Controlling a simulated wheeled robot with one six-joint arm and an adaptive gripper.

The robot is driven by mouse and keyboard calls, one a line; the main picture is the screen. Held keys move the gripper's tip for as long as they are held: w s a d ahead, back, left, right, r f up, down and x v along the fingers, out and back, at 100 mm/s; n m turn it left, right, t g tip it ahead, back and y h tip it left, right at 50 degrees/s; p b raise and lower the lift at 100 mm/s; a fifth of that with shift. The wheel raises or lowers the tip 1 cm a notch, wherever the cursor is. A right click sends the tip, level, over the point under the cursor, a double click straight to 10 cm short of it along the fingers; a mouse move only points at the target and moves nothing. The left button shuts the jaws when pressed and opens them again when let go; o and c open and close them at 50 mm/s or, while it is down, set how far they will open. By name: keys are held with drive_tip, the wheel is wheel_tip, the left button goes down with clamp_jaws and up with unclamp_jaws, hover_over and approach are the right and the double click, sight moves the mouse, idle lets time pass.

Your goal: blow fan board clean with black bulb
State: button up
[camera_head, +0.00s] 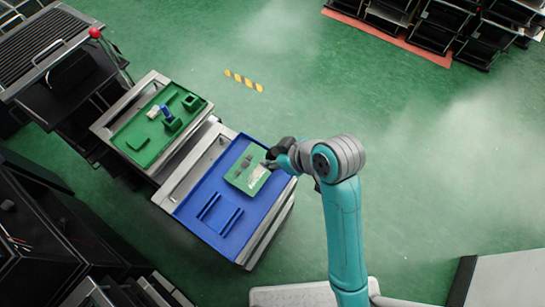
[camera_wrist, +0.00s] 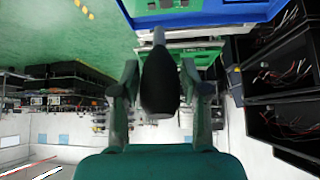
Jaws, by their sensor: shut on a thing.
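The fan board (camera_head: 238,179) is a green board lying in the upper part of the blue tray (camera_head: 250,207). It bears a small dark grey part and whitish patches near its right side. My gripper (camera_head: 272,160) is at the right edge of the board in the head view, and its height above it is hard to judge. In the wrist view my gripper (camera_wrist: 160,92) is shut on the black bulb (camera_wrist: 158,88), with a finger on each side. The bulb's grey nozzle (camera_wrist: 158,37) points away from the gripper, toward the blue tray's side. The bulb is hard to make out in the head view.
Two dark blue bars (camera_head: 208,206) stand in the tray's lower part. A green tray (camera_head: 134,149) with green blocks and a blue-and-white item stands at the left. A dark slatted machine (camera_head: 45,45) stands at the upper left. Green floor at the right is open.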

drive_tip(key=shift+s+a+r+n+y, duration=0.3)
drive_tip(key=shift+s+a+n, duration=0.2)
drive_tip(key=shift+s, duration=0.2)
drive_tip(key=shift+w+a+f, duration=0.15)
drive_tip(key=shift+a+f, duration=0.05)
drive_tip(key=shift+f, duration=0.5)
drive_tip(key=shift+w+a+f, duration=0.1)
drive_tip(key=shift+a+f, duration=0.05)
drive_tip(key=shift+f, duration=0.5)
drive_tip(key=shift+w+a+f, duration=0.15)
drive_tip(key=shift+a+f, duration=0.05)
drive_tip(key=shift+f, duration=0.5)
drive_tip(key=o, duration=0.4)
drive_tip(key=shift+o, duration=0.2)
drive_tip(key=c, duration=0.6)
drive_tip(key=shift+o, duration=0.2)
drive_tip(key=o, duration=0.6)
drive_tip(key=shift+c, duration=0.2)
